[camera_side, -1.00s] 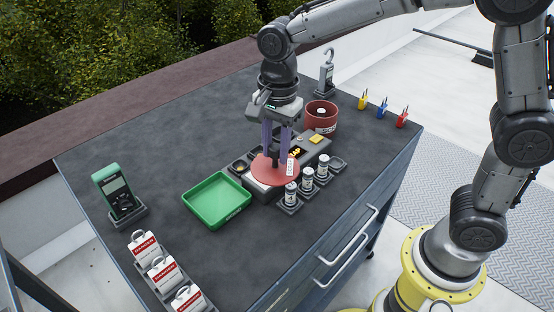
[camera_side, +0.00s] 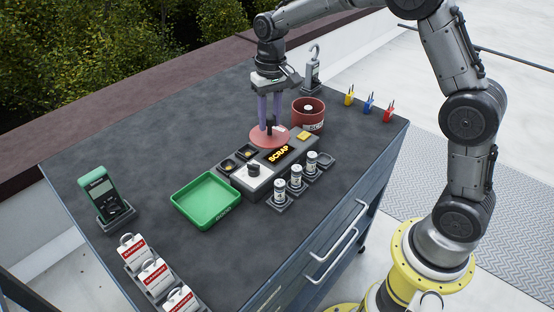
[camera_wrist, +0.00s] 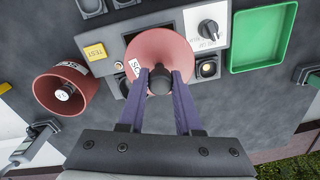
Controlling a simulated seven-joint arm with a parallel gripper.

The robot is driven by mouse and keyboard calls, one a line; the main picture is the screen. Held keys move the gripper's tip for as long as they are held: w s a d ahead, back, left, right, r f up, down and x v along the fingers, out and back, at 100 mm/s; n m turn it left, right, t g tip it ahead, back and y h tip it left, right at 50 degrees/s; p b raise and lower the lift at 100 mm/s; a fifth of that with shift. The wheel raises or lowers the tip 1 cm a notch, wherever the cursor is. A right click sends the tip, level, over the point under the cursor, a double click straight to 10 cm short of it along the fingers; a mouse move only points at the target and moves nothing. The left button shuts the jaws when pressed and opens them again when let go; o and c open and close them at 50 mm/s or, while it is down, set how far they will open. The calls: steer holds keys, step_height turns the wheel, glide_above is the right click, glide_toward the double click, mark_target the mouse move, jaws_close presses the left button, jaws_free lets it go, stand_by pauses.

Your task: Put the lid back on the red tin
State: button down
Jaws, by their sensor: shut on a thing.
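My gripper (camera_side: 270,125) is shut on the dark knob of the red lid (camera_side: 267,141), holding it level. In the side view the lid is over the far edge of the scrap tester box, left of the red tin; its exact height is hard to tell. The red tin (camera_side: 308,118) stands open on the bench, with a white-topped round item inside. In the wrist view the lid (camera_wrist: 160,50) is under my fingers (camera_wrist: 160,85), and the open tin (camera_wrist: 66,92) is to the left, apart from it.
The grey tester box (camera_side: 266,172) with a dial and a lit SCRAP display stands beside small cups and several white cylinders (camera_side: 295,177). A green tray (camera_side: 207,200) is to the left. A hook-topped device (camera_side: 313,72) stands behind the tin. Coloured padlock-like items (camera_side: 368,105) lie to the right.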

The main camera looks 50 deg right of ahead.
steer(key=shift+m, duration=0.9)
steer(key=shift+w+r, duration=0.7)
steer(key=shift+r, duration=0.3)
steer(key=shift+w+r, duration=0.65)
steer(key=shift+r, duration=0.3)
steer(key=shift+w+f, duration=1.6)
steer(key=shift+w, duration=0.55)
steer(key=shift+w+f, duration=1.6)
steer(key=shift+w, duration=0.6)
steer(key=shift+w+f, duration=1.6)
steer(key=shift+w, duration=0.55)
steer(key=shift+f, duration=1.45)
steer(key=shift+f, duration=0.15)
steer(key=c, duration=0.6)
jaws_free()
